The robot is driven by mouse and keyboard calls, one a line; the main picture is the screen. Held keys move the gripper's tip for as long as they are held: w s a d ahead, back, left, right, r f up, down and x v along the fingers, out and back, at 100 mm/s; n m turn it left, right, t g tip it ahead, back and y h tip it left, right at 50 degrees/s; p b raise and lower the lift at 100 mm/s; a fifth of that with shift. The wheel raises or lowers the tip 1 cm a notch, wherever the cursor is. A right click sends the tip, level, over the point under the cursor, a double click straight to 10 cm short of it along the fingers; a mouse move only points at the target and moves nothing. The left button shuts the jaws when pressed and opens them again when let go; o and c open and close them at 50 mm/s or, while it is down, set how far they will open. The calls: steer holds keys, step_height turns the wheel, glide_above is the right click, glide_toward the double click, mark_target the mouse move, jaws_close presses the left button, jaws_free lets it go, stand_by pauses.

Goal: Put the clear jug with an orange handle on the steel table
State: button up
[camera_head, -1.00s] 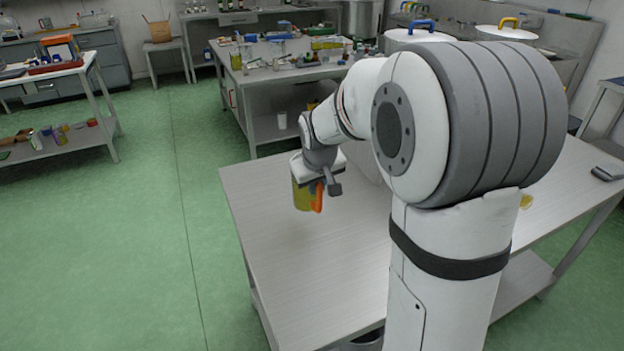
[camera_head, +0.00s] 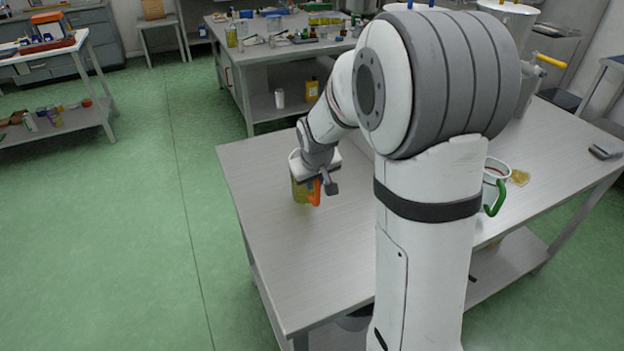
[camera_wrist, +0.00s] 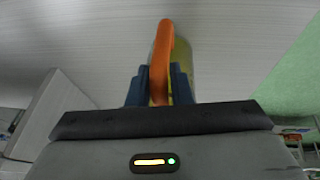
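The clear jug (camera_head: 299,191) with an orange handle (camera_head: 317,192) looks yellowish-green and hangs upright below my wrist, over the left part of the steel table (camera_head: 285,255). My gripper (camera_wrist: 160,92) is shut on the orange handle, with a blue finger on each side of it in the wrist view. The jug's body (camera_wrist: 184,62) shows partly behind the handle there. The jug's base is at or just above the tabletop; I cannot tell whether it touches. My wrist hides the jug's top in the head view.
A container with a green handle (camera_head: 495,196) and a yellow piece (camera_head: 519,177) stand on the table right of my arm. A dark flat object (camera_head: 605,150) lies at the right end. The table's left front is clear. A cluttered bench (camera_head: 285,62) stands behind.

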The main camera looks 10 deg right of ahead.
steer(key=o, duration=0.3)
steer(key=d+v, duration=0.1)
steer(key=v, duration=1)
steer(key=s+f+m+g, duration=0.2)
steer(key=s, duration=2)
steer(key=shift+a+y, duration=0.4)
steer(key=shift+w, duration=0.1)
steer(key=shift+f, duration=0.1)
